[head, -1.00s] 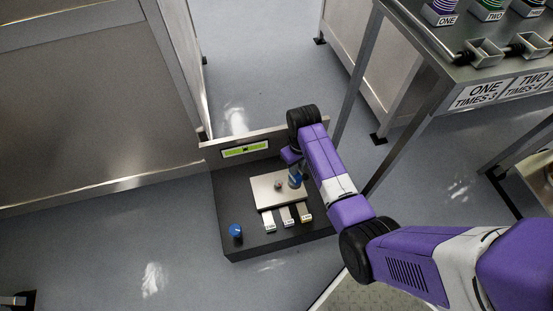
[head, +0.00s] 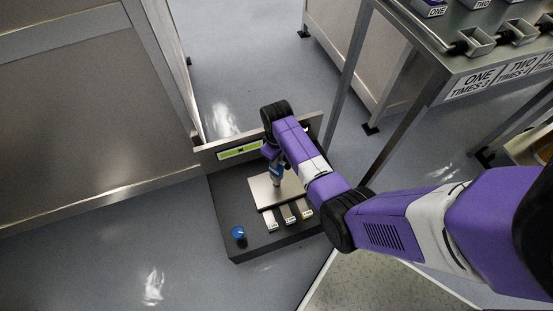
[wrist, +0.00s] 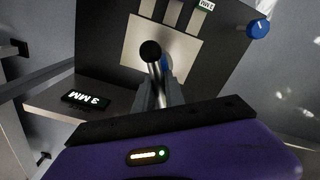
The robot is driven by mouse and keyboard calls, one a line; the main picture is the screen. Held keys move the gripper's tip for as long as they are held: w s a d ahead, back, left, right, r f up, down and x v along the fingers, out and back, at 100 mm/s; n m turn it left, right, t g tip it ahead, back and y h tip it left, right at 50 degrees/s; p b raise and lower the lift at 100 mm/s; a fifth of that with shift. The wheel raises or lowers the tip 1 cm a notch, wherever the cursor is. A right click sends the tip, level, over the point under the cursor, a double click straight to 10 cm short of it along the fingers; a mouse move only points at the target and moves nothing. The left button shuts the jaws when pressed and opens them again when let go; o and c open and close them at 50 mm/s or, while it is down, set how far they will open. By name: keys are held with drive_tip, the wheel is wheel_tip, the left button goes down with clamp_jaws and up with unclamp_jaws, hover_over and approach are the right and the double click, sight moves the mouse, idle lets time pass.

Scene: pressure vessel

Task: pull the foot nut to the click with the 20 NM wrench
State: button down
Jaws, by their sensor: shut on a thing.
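My gripper (wrist: 156,98) is shut on a shiny metal shaft with a dark round end, which I take to be the wrench (wrist: 161,72). In the head view the held tool shows as a blue and grey piece (head: 277,173), over the pale steel plate (head: 265,193) on the dark floor block. The plate also shows in the wrist view (wrist: 190,45). The foot nut is hidden behind the tool and gripper, so I cannot tell whether the wrench sits on it. No 20 NM marking is readable on the tool.
A steel-legged bench (head: 420,70) stands at the right. A large metal cabinet (head: 70,110) is at the left.

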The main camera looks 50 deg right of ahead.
drive_tip(key=shift+r, duration=0.1)
drive_tip(key=shift+f+b, duration=2.75)
drive_tip(key=shift+f, duration=1.3)
drive_tip(key=shift+m, duration=0.5)
drive_tip(key=shift+m+p, duration=1)
drive_tip(key=shift+m, duration=1.4)
drive_tip(key=shift+m+p, duration=0.65)
drive_tip(key=shift+m, duration=2.35)
drive_tip(key=shift+r+p, duration=3.4)
drive_tip(key=shift+r, duration=0.1)
drive_tip(key=shift+w, duration=0.1)
